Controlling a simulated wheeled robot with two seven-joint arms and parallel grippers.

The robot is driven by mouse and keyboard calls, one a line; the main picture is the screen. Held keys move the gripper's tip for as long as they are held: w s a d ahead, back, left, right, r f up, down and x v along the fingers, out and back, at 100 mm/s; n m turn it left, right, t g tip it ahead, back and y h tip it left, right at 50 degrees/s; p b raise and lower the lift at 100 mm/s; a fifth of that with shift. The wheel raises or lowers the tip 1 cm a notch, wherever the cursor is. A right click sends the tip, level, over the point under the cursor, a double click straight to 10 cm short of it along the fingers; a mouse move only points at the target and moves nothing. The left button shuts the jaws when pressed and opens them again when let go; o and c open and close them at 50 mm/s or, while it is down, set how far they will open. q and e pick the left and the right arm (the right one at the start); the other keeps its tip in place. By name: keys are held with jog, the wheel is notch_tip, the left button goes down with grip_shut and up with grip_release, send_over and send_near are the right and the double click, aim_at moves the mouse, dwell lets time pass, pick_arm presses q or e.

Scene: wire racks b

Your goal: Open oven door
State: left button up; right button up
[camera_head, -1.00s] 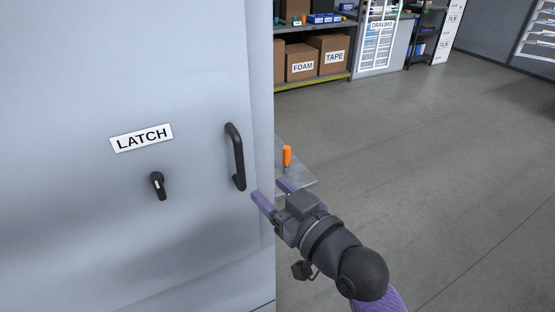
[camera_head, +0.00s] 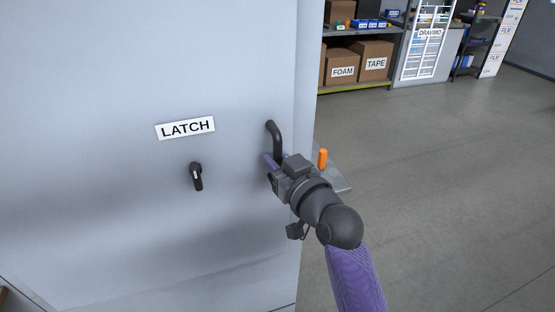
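The oven door (camera_head: 120,190) is a large pale grey panel filling the left of the view, with a "LATCH" label (camera_head: 185,128). A small black latch knob (camera_head: 196,176) below the label points down. A black vertical bar handle (camera_head: 276,140) is near the door's right edge. My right gripper (camera_head: 275,163) is at the handle's lower part. One purple finger shows just left of the bar; the other finger and the handle's lower end are hidden by the gripper body, so its grip cannot be seen. My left gripper is out of view.
An orange-handled tool (camera_head: 323,158) stands on a small grey surface (camera_head: 337,180) just right of the door and gripper. Shelves with FOAM (camera_head: 343,73) and TAPE (camera_head: 376,64) boxes are at the back. The floor (camera_head: 450,190) to the right is open.

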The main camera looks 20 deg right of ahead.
grip_shut()
dwell(0.7)
dwell(0.4)
